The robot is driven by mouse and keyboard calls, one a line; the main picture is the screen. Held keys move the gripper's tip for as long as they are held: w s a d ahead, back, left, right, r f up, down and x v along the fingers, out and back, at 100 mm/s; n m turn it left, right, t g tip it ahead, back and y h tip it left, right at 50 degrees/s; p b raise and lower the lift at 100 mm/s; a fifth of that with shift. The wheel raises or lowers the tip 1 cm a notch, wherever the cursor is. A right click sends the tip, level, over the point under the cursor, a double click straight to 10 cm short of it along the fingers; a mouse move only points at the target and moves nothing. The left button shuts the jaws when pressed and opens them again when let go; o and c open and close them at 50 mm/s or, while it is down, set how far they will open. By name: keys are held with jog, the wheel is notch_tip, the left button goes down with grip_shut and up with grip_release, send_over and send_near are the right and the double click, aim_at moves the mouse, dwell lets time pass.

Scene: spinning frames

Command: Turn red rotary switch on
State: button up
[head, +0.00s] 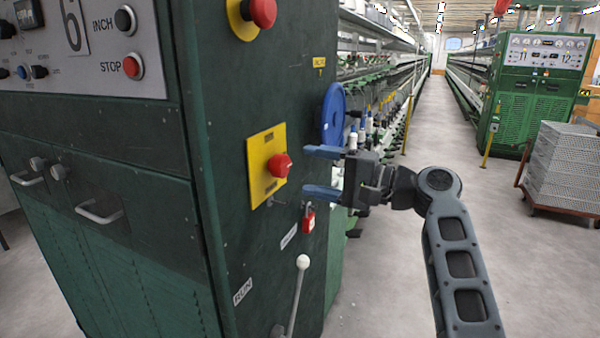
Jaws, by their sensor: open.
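The red rotary switch (280,166) sits on a yellow plate (256,187) on the side of the green machine cabinet. My gripper (322,172) is open, with its two blue fingers one above the other and pointing left toward the switch. In the picture the fingertips are just right of the knob, with the knob's height between them. I see no contact, and the exact gap in depth is hard to tell. The knob's on or off position cannot be read from here.
A red mushroom button (262,11) is above on the same cabinet side. A red padlock (308,219) hangs below the fingers, and a white-knobbed lever (299,290) stands lower. A blue wheel (333,114) is behind the gripper. The aisle floor (420,150) at right is open.

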jog(key=shift+v, duration=1.3)
